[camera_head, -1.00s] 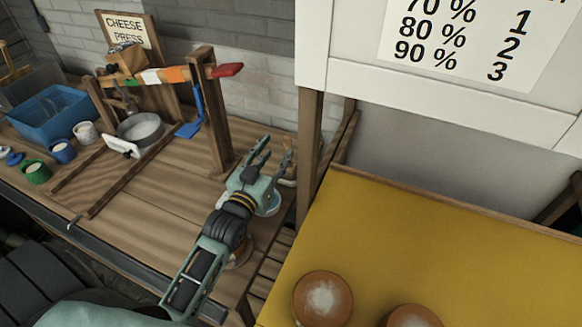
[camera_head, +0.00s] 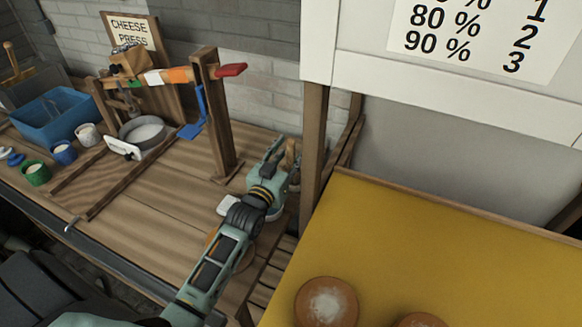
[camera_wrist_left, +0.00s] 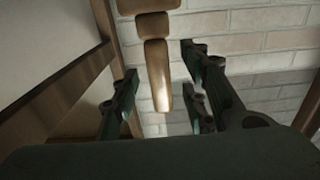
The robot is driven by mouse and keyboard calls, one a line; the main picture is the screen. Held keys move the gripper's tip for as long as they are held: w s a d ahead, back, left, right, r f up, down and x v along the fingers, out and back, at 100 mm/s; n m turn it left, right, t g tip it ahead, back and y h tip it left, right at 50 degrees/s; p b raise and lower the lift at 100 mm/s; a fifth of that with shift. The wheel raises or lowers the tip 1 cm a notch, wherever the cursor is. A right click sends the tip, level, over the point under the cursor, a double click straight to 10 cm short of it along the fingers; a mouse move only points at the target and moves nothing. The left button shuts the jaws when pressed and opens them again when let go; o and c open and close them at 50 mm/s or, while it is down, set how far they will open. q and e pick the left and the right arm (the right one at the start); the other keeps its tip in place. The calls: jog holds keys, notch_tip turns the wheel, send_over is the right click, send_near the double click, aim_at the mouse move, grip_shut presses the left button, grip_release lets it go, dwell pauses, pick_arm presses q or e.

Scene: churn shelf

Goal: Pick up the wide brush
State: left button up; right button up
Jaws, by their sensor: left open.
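My left gripper (camera_head: 279,156) is open at the right end of the wooden bench, by the wall. A wooden handle (camera_wrist_left: 157,72) shows between its open fingers in the left wrist view, and the fingers stand apart from it on both sides. My right gripper is out of view.
A wooden cheese press post (camera_head: 216,125) stands left of my gripper. A wooden shelf post (camera_head: 313,145) is close on the right. A yellow board (camera_head: 430,250) with round brown items fills the right front. The bench middle is clear.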

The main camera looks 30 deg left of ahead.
pick_arm(q)
jog(key=shift+w+f, duration=0.1)
jog(key=shift+w, duration=0.45)
grip_shut()
